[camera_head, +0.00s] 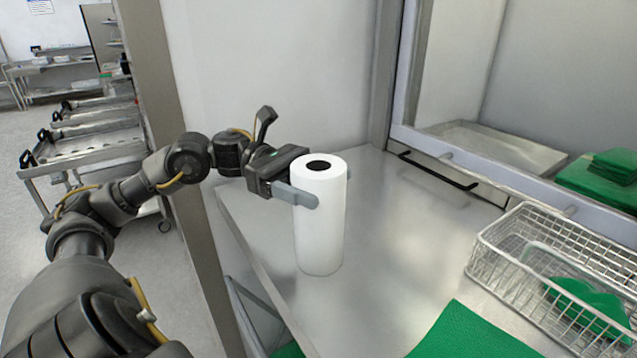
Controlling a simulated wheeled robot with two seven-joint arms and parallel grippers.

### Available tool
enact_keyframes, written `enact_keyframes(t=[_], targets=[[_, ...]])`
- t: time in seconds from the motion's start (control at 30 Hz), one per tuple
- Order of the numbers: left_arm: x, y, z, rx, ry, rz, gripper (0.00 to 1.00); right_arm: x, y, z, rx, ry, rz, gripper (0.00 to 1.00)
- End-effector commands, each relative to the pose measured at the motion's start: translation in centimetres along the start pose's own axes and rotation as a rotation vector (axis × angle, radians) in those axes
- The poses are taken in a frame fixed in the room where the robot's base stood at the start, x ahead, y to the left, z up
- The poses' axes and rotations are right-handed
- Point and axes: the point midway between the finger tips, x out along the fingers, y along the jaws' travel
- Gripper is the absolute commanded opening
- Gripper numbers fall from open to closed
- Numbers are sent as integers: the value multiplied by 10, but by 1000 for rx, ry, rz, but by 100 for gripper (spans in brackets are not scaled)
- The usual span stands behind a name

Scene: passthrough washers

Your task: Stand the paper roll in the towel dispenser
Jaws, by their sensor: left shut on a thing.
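The white paper roll (320,235) is upright over the left part of the steel counter, its dark core hole facing up. My left gripper (319,187) reaches in from the left and is shut on the roll near its top. One finger lies across the near side of the roll, and only the tip of the other shows past its right edge. I cannot tell whether the roll's bottom touches the counter or is slightly above it. I cannot make out a towel dispenser in this view. My right gripper is not in view.
A wire basket (512,240) with green things in it stands at the right on the steel counter (400,250). A green mat (470,335) lies at the front. A wall and a framed window opening (450,160) close off the back. The counter's middle is clear.

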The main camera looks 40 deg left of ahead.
Motion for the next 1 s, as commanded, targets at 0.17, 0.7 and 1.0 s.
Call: enact_keyframes(t=[0.17, 0.7, 1.0], targets=[[0, 0, 0, 0, 0, 0, 93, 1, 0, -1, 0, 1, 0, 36], [0, 0, 5, -5, 0, 0, 97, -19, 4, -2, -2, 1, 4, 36], [-43, 4, -9, 2, -1, 4, 97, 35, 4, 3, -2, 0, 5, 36]])
